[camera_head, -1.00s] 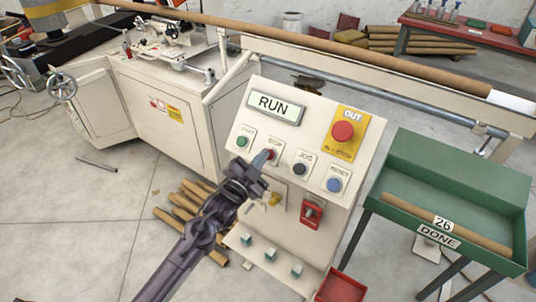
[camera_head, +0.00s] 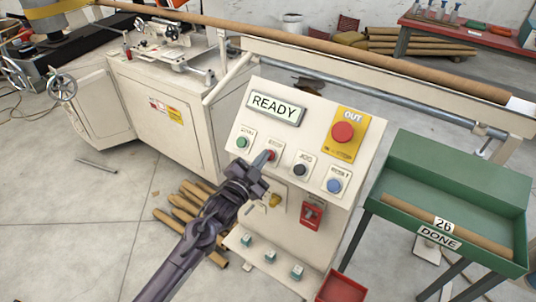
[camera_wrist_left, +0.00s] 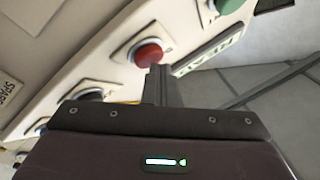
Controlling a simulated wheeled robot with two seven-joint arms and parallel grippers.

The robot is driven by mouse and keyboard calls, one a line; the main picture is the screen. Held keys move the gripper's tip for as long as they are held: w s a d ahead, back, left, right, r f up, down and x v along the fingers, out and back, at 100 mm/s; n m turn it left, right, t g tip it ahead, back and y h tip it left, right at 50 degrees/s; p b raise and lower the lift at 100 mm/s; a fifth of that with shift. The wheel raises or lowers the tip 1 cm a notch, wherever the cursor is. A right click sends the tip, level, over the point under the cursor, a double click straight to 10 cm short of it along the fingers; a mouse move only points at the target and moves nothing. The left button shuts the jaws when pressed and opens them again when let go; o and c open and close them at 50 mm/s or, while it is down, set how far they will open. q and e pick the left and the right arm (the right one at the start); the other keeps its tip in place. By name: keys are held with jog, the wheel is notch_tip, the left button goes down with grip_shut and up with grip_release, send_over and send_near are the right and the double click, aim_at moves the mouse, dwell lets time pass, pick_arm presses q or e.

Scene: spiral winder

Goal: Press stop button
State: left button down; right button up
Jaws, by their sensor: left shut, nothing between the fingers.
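The stop button is a small red button (camera_head: 271,155) on the sloped cream control panel (camera_head: 318,115), between the green button (camera_head: 242,142) and the black jog button (camera_head: 301,170). My left gripper (camera_head: 262,160) is shut and empty, its fingertips at the red button's left edge. In the left wrist view, the red button (camera_wrist_left: 149,54) shows just beyond the tips of the shut fingers (camera_wrist_left: 158,70); I cannot tell whether they touch. The panel display (camera_head: 275,108) reads READY. My right gripper is not in view.
A large red knob (camera_head: 343,132) on a yellow plate and a blue button (camera_head: 334,186) sit to the right on the panel. A red switch (camera_head: 312,213) is lower down. A green DONE tray (camera_head: 450,190) holding a tube (camera_head: 475,235) stands at right.

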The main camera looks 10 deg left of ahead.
pick_arm(q)
jog(key=shift+s+a+r+p, duration=0.15)
jog(key=shift+s+r+p, duration=0.25)
jog(key=shift+s+p, duration=0.1)
jog(key=s+r+p, duration=0.1)
jog(key=s+a+r+p, duration=0.1)
jog(key=p, duration=0.1)
jog(key=s+r+p, duration=0.1)
jog(key=shift+s+a+r+p, duration=0.1)
jog(key=shift+s+a+p, duration=0.05)
jog(key=shift+s+p, duration=0.2)
jog(key=shift+w, duration=0.1)
dwell(0.6)
